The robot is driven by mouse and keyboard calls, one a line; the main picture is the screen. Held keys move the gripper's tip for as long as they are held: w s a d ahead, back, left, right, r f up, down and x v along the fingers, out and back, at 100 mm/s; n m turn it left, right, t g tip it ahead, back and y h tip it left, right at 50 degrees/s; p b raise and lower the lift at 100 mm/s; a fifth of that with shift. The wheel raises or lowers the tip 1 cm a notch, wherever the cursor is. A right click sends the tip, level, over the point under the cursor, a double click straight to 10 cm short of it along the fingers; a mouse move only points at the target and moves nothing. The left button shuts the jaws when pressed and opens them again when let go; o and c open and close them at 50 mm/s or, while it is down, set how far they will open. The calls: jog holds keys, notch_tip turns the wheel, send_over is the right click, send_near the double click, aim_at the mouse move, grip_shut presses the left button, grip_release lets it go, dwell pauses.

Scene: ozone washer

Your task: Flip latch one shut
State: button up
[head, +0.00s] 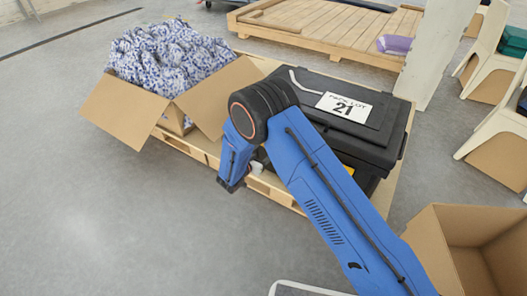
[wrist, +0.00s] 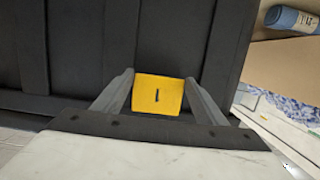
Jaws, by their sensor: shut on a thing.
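In the wrist view the black ribbed case side (wrist: 90,45) fills the upper part. A yellow latch marked "1" (wrist: 158,96) lies between the two grey fingers of my gripper (wrist: 158,82), which are shut on its sides. In the head view my blue arm crosses the case front and hides the fingers and this latch. I cannot tell the latch's angle against the case.
A cardboard box (head: 125,108) of blue-and-white cloth (head: 170,55) stands left of the case on the pallet (head: 285,195). An open empty carton (head: 470,245) is at lower right. Chairs (head: 490,50) stand at the right. The grey floor (head: 90,220) at left is clear.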

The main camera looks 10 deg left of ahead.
jog(key=o, duration=1.1)
jog(key=shift+c, duration=0.2)
jog(key=shift+s, duration=0.1)
jog(key=v, duration=1.7)
jog(key=shift+s+a+f, duration=0.1)
jog(key=shift+a, duration=0.05)
